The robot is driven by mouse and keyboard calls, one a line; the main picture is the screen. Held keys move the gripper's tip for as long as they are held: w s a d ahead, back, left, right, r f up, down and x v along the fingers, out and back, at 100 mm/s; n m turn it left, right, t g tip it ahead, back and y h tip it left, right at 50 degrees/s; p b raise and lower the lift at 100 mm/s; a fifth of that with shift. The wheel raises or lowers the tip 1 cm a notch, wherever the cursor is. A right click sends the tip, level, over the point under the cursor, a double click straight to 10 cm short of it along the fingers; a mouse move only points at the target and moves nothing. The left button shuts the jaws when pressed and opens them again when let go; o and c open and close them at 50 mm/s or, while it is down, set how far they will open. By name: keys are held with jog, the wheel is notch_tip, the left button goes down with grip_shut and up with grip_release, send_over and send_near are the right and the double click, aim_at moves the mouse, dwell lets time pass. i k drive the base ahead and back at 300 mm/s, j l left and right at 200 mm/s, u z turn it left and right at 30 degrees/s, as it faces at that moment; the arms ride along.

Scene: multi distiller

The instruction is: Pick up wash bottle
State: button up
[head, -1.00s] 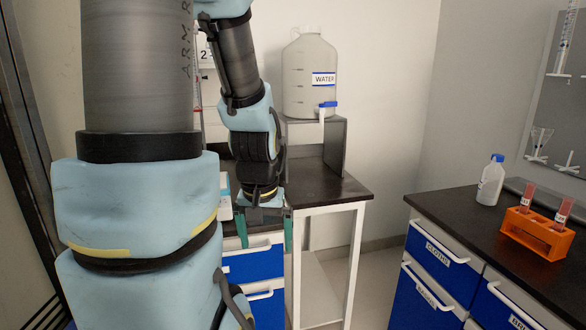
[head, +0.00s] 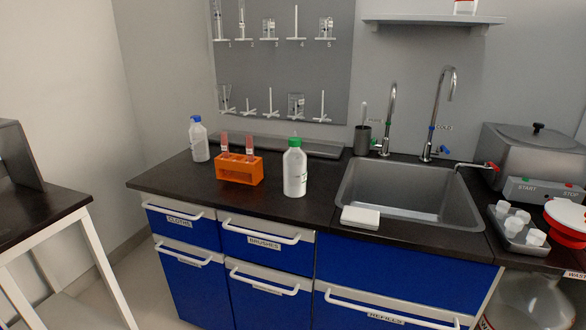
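Two white bottles that could be the wash bottle stand upright on the black counter in the head view. One has a blue cap (head: 199,139) and stands at the back left of the counter. The other has a green cap (head: 295,168) and stands nearer the middle, left of the sink. I cannot read a label on either. My gripper and arm are outside the view, so nothing shows of the fingers.
An orange rack (head: 239,170) with red-topped tubes stands between the bottles. A sink (head: 405,190) with two taps lies to the right, with a white block (head: 361,217) at its front left corner. A dark table (head: 38,215) stands at far left, with floor between.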

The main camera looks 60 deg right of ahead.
aim_at(294, 160)
jog(key=z, duration=1.5)
jog(key=u, duration=0.35)
jog(key=l+u, duration=0.25)
jog(key=u, duration=0.2)
jog(key=l+u, duration=0.25)
jog(key=u, duration=0.2)
jog(key=k+l+u, duration=0.1)
jog(key=u, duration=0.35)
jog(key=k+l+u, duration=0.15)
jog(key=l, duration=0.3)
jog(key=k+l+u, duration=0.1)
jog(key=k+l, duration=0.25)
jog(key=k+l+u, duration=0.15)
jog(key=l, duration=0.35)
jog(key=k, duration=0.1)
